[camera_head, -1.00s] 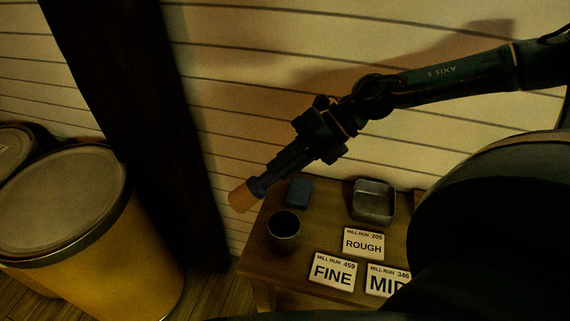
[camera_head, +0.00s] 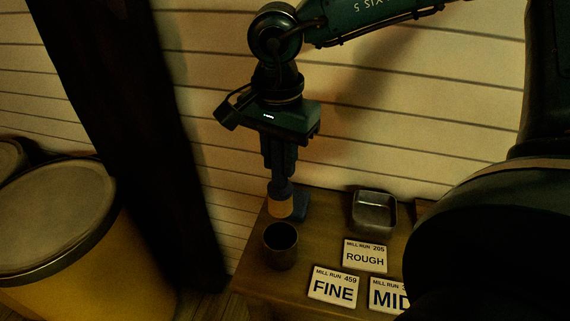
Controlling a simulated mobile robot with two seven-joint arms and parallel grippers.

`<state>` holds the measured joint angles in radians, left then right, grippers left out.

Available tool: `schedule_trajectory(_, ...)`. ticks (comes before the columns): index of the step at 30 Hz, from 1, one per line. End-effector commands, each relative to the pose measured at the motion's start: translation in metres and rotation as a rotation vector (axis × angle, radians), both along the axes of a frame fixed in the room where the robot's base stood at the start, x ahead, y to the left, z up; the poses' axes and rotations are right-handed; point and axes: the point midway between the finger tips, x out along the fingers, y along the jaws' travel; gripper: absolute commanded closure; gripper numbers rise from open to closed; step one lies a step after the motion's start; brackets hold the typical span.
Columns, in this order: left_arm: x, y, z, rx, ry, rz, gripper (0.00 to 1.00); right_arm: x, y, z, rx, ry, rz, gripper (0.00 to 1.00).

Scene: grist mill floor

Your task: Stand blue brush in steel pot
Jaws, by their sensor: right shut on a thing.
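My right gripper (camera_head: 279,170) comes down from above, pointing downward, and is shut on the blue brush (camera_head: 281,189). The brush hangs roughly upright, with its tan bristles (camera_head: 281,208) at the bottom. The steel pot (camera_head: 281,248) is a dark, round, open cup near the left end of the wooden table. In the picture the bristles are just above and behind the pot's rim; I cannot tell the exact gap. My left gripper is not in view.
A blue block (camera_head: 301,205) lies partly hidden behind the brush. A square metal tin (camera_head: 373,212) stands on the table (camera_head: 330,207) to the right. Cards reading ROUGH (camera_head: 365,256), FINE (camera_head: 333,287) and MID (camera_head: 386,295) lie in front. A yellow drum (camera_head: 75,270) and dark post (camera_head: 140,150) are left.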

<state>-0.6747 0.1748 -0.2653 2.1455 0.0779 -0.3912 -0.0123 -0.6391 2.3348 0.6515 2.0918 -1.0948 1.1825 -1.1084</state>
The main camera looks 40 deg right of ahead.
Motion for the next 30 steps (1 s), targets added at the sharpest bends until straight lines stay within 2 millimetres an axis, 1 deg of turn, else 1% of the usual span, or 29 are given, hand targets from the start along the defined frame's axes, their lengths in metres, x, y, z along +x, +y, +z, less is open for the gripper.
schedule_trajectory(5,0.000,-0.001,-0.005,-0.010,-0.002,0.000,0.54,0.000,0.001,-0.010,0.003,-0.005,0.014,1.00)
schedule_trajectory(20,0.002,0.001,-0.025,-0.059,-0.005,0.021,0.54,0.000,0.001,-0.061,0.004,-0.004,0.009,1.00)
schedule_trajectory(22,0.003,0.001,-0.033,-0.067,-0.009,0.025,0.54,0.000,0.001,-0.071,0.003,-0.005,0.009,1.00)
schedule_trajectory(29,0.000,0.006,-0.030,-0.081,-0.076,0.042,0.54,0.000,0.001,-0.093,0.005,-0.005,0.008,1.00)
schedule_trajectory(30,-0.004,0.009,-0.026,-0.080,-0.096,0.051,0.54,0.000,0.001,-0.097,0.005,-0.005,0.007,1.00)
